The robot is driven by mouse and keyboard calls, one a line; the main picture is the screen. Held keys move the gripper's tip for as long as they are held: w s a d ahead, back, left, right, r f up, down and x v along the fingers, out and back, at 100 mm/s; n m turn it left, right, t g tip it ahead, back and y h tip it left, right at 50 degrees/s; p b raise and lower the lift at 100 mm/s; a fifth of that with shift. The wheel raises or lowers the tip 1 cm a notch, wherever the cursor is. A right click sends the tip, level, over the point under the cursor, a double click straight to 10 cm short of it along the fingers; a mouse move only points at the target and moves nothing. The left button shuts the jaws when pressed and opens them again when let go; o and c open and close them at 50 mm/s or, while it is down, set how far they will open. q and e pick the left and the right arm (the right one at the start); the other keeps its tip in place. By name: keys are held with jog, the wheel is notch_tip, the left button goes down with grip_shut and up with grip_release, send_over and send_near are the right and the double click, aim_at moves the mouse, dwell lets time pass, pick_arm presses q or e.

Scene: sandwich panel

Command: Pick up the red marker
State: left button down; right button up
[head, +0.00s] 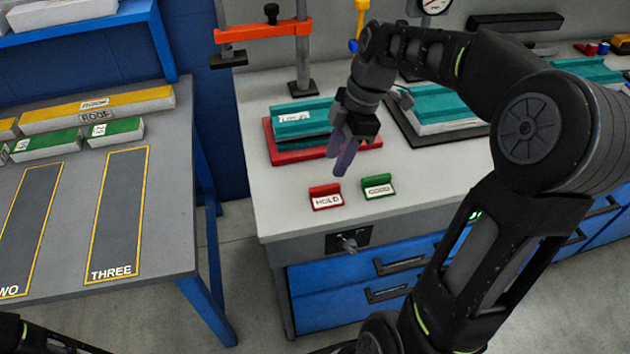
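The red marker (326,197) is a small block with a white label reading HOLD. It stands near the front edge of the grey bench, left of a green marker (378,187) with a similar label. My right gripper (338,164) is above and behind the red marker, pointing down, clear of it. Its two fingers show apart, with nothing between them. My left gripper is not in view; only a dark part of my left arm shows at the bottom left corner.
A red tray (282,154) with teal-topped panels lies behind the markers, and a dark tray (408,134) lies to its right. An orange clamp press (262,32) stands at the back. The grey table (62,260) with marked lanes is at left. The bench front around the markers is clear.

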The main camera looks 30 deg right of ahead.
aim_at(325, 187)
jog(key=shift+s+r, duration=0.1)
jog(key=shift+s, duration=0.15)
jog(key=shift+x, duration=1.35)
jog(key=shift+w, duration=0.1)
jog(key=shift+p+x, duration=0.55)
jog(key=shift+x, duration=2.05)
jog(key=shift+a, duration=0.1)
grip_shut()
